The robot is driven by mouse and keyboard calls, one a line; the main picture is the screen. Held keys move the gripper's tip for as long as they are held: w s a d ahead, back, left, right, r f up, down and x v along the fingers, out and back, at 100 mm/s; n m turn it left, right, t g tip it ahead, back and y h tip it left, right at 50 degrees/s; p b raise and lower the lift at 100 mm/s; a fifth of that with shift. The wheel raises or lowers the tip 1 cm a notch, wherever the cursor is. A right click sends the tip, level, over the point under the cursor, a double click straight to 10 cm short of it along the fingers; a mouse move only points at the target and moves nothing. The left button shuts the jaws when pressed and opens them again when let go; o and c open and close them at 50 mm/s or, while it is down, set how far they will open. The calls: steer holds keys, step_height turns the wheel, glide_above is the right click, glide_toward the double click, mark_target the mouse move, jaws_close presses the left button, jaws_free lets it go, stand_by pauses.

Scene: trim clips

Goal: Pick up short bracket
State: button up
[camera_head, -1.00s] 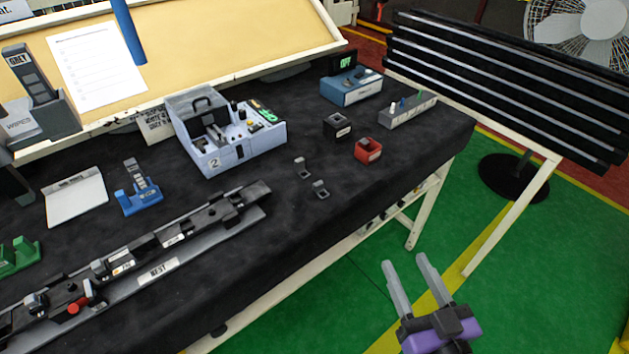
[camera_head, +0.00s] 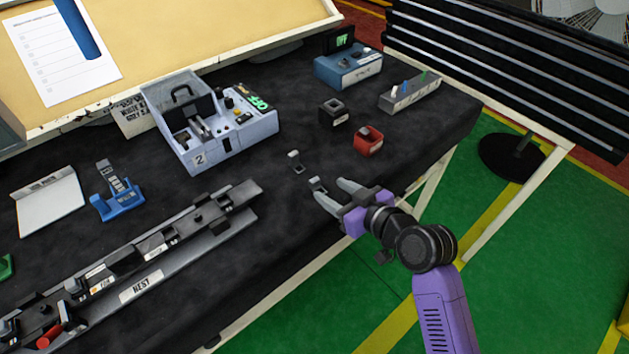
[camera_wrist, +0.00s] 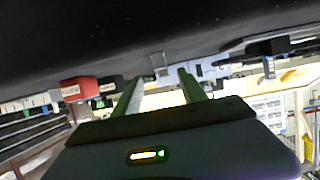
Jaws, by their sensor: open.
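Two small grey metal brackets lie on the black table top, a farther bracket (camera_head: 295,160) and a nearer bracket (camera_head: 317,184). I cannot tell for sure which is the short one. My gripper (camera_head: 329,189) is open and empty, with its fingertips at the table's front edge close to the nearer bracket. In the wrist view, a small grey bracket (camera_wrist: 158,61) shows just beyond and between the open fingers of my gripper (camera_wrist: 160,78). Whether the fingers touch it cannot be told.
A black bin (camera_head: 333,112) and a red bin (camera_head: 369,141) stand behind and right of the brackets. A blue-grey fixture box (camera_head: 233,150) marked 2 stands behind left. A long rail fixture (camera_head: 225,222) lies at left front. The cloth around the brackets is clear.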

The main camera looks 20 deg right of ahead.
mark_target(317, 183)
steer(key=shift+f+p+x, duration=0.15)
steer(key=shift+p+x, duration=0.15)
steer(key=shift+x, duration=1.25)
steer(key=shift+f+p+x, duration=0.15)
steer(key=shift+p+x, duration=0.15)
steer(key=shift+x, duration=1.25)
steer(key=shift+s, duration=0.1)
steer(key=shift+c, duration=0.2)
jaws_close()
